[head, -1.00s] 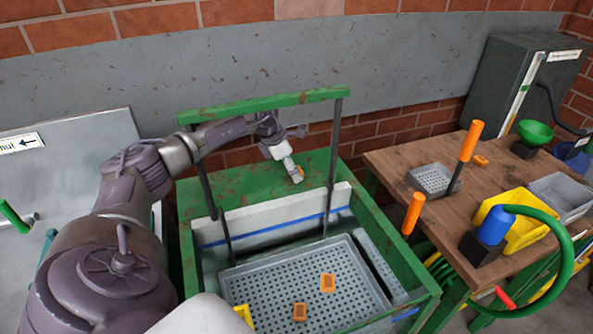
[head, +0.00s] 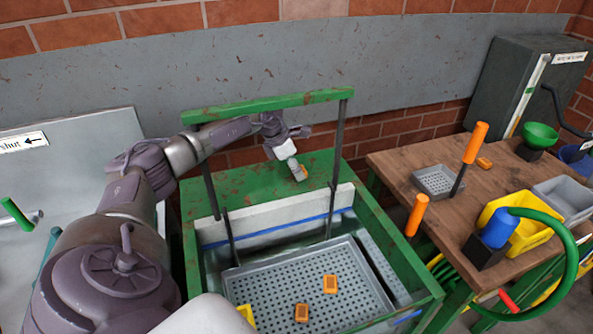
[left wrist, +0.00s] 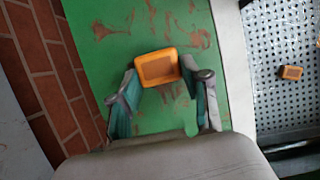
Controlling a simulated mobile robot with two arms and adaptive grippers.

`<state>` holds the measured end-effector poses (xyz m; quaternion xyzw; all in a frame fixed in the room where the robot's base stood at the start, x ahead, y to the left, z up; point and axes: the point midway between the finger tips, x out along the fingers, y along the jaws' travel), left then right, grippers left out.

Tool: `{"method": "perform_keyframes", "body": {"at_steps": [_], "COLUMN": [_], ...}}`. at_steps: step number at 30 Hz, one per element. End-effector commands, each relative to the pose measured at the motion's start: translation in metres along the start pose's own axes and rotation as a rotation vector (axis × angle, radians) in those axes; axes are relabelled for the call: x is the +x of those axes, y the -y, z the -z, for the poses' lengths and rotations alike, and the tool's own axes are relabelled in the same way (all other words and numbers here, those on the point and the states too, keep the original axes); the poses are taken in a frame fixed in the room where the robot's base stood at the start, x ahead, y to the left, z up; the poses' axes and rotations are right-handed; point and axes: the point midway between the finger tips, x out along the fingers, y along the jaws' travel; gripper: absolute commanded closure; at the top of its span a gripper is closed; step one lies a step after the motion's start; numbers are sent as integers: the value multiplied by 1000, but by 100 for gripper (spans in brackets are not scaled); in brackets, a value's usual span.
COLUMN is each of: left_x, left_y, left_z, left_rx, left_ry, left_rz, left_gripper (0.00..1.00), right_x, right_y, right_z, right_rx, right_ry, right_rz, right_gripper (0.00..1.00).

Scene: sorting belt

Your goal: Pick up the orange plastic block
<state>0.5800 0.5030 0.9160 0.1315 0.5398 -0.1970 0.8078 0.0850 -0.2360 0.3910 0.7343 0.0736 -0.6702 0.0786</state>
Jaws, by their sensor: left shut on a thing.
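An orange plastic block (left wrist: 158,68) is between the fingers of my left gripper (left wrist: 160,88) in the left wrist view, over the green surface. In the head view my left gripper (head: 298,172) is at the green top behind the tray, shut on the block, which shows there only as a small orange patch (head: 304,172). Whether the block touches the green surface is hard to tell. Two more orange blocks (head: 330,283) (head: 302,312) lie in the grey perforated tray (head: 243,277). My right gripper is not in view.
A yellow block (head: 246,314) is partly hidden at the tray's front left. A green crossbar (head: 265,105) on dark posts stands over the station near my left arm. A wooden table (head: 400,168) at right holds bins, handles and another orange piece (head: 484,163).

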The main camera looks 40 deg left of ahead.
Motion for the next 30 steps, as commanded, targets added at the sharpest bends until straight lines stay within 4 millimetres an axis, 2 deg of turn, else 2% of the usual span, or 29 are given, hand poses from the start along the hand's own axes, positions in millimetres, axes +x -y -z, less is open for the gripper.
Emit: {"method": "perform_keyframes", "body": {"at_steps": [5, 8, 9, 18, 24, 30], "left_x": [-18, -36, -36, -58, -68, -73], "left_y": [-1, -1, 10, 63, 86, 96], "left_z": [-8, -16, -23, -70, -90, -99], "left_rx": [1, 2, 7, 5, 3, 0], "left_ry": [5, 6, 5, 4, 2, 1], "left_rz": [-3, -4, 1, 0, 0, 0], "left_gripper": [86, 86, 86, 86, 86, 86], "right_x": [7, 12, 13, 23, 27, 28], "right_y": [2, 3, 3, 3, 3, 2], "right_z": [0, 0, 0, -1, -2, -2], "right_rx": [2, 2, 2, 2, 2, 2], "right_ry": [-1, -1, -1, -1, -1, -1], "right_rz": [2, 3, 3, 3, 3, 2], "right_gripper": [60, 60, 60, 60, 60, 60]}}
